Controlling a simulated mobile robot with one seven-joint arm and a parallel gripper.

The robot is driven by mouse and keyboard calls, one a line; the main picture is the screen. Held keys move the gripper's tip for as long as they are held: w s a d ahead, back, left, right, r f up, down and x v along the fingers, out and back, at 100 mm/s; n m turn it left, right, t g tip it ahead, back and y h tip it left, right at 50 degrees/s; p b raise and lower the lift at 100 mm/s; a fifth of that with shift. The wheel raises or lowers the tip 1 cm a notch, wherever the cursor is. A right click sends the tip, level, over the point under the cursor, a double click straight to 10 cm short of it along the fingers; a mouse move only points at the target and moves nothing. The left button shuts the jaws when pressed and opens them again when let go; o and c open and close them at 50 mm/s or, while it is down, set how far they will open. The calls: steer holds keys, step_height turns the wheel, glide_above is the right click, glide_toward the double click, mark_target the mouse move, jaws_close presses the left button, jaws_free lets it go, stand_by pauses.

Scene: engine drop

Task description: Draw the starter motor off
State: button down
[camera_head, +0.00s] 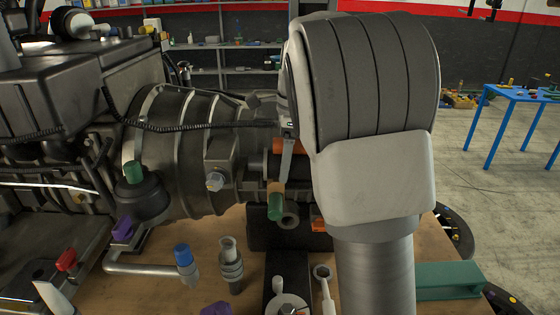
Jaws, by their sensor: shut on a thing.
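The engine (185,145) fills the left, with its ribbed grey bell housing toward the middle. The starter motor (298,178) seems to be the dark body at the right side of the housing, mostly hidden behind my arm. My gripper (303,186) is there, also largely hidden by my grey arm; orange patches above and below the dark body look like its pads. It is shut on the starter motor. I cannot tell whether the motor still touches the housing. A green-tipped piece (275,205) hangs just left of the gripper.
A wooden bench top (205,240) holds a bent pipe (150,264), a blue-capped fitting (185,260), a grey fitting (231,268) and a wrench (325,285). A green block (450,279) is at right. A blue table (515,95) stands farther off, with open floor between.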

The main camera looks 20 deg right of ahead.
steer(key=shift+d+r, duration=0.1)
steer(key=shift+r, duration=0.05)
steer(key=shift+r+p, duration=2.75)
steer(key=shift+r, duration=1.2)
